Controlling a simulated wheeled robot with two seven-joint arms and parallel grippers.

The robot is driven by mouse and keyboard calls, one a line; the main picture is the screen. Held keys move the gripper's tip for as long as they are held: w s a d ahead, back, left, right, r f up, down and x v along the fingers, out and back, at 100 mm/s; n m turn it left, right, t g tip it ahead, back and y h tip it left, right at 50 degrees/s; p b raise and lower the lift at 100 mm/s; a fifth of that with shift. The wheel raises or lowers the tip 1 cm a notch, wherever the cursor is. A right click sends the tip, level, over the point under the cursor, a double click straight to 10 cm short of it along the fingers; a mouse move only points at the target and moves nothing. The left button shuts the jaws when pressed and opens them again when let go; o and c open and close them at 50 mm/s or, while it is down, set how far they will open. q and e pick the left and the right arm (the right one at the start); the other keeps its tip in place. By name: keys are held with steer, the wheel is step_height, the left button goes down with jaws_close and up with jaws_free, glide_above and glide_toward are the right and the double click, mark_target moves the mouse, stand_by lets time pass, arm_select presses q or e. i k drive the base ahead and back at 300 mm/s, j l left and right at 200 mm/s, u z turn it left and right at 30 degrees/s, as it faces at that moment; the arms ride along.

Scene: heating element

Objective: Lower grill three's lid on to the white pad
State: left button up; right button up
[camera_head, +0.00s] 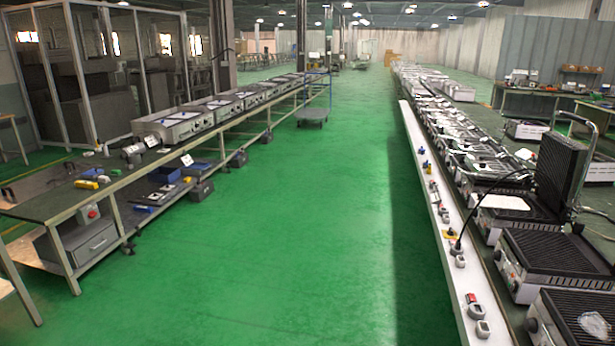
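Grill three (486,222) stands in the row on the right, third from the near end. Its black ribbed lid (566,172) is raised, nearly upright, at the right side of the grill. A metal bar handle (592,140) runs around the lid's upper edge. The white pad (503,202) lies flat on the left part of the grill's lower plate, apart from the lid. Neither of my grippers is in view.
Two nearer grills show dark ribbed plates (560,250) at the lower right. A narrow white ledge (427,190) with small switches borders the row. A long workbench (60,200) stands on the left. The green floor (300,240) between is clear, with a trolley (312,113) farther back.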

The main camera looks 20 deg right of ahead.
mark_target(566, 160)
steer(key=i+l+z, duration=0.2)
steer(key=i+z, duration=0.15)
steer(key=i, duration=0.4)
steer(key=i+z, duration=0.3)
steer(key=i, duration=0.5)
steer(key=i+j+z, duration=0.2)
steer(key=i+z, duration=0.15)
steer(key=i, duration=0.4)
steer(key=i+z, duration=0.15)
steer(key=i, duration=0.35)
steer(key=i+j+z, duration=0.1)
steer(key=i, duration=0.35)
steer(key=i+j+z, duration=0.15)
steer(key=i, duration=0.35)
steer(key=i+j+z, duration=0.1)
steer(key=i, duration=0.35)
steer(key=i+j+z, duration=0.1)
steer(key=z, duration=0.3)
